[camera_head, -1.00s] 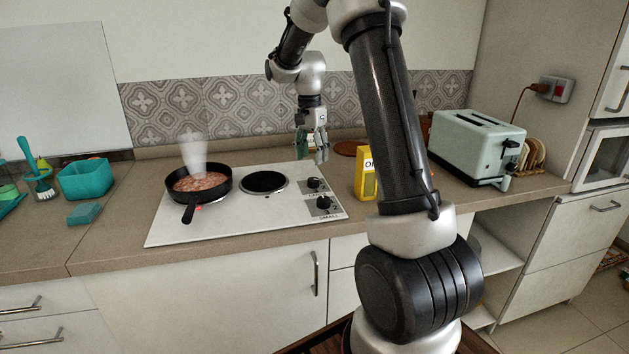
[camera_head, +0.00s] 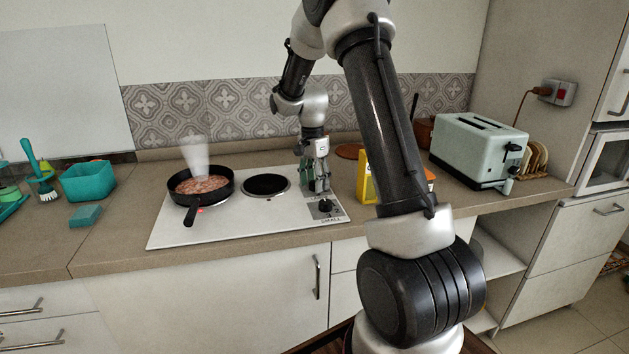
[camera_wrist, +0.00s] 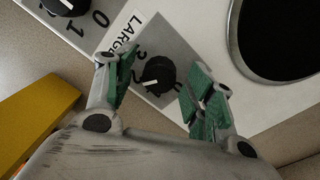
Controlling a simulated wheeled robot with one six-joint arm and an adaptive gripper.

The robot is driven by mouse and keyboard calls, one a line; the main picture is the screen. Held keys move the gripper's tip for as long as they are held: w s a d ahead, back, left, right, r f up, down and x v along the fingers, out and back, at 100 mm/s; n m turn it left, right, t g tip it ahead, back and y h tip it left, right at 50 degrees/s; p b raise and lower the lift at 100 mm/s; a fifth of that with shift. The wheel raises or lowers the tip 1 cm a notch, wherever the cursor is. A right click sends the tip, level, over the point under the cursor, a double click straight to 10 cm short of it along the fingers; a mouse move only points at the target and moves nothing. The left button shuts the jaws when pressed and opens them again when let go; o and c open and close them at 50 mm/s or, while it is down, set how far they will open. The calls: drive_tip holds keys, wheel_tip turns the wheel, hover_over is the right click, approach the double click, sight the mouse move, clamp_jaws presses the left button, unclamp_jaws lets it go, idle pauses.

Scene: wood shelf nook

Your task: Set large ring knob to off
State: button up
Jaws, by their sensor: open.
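The large ring knob (camera_wrist: 158,77) is a round black knob with a white pointer, beside the "LARGE" label in the wrist view. Its pointer is turned toward the low numbers, away from the 0; the exact setting is hard to read. My gripper (camera_wrist: 160,88) is open, with its green-padded fingers on either side of this knob, apart from it. In the head view my gripper (camera_head: 319,188) is low over the rear of the hob's control area and hides this knob. The second knob (camera_head: 325,206) is in front, by the "SMALL" label; it also shows in the wrist view (camera_wrist: 68,6).
A steaming pan (camera_head: 203,186) of food sits on the left ring, beside a small red light. The bare ring (camera_head: 266,186) is left of the knobs. A yellow box (camera_head: 364,180) stands close on the right of the hob (camera_head: 240,222), with a toaster (camera_head: 478,150) farther right.

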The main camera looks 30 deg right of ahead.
drive_tip(key=shift+c, duration=0.3)
drive_tip(key=c, duration=1)
drive_tip(key=shift+o, duration=0.2)
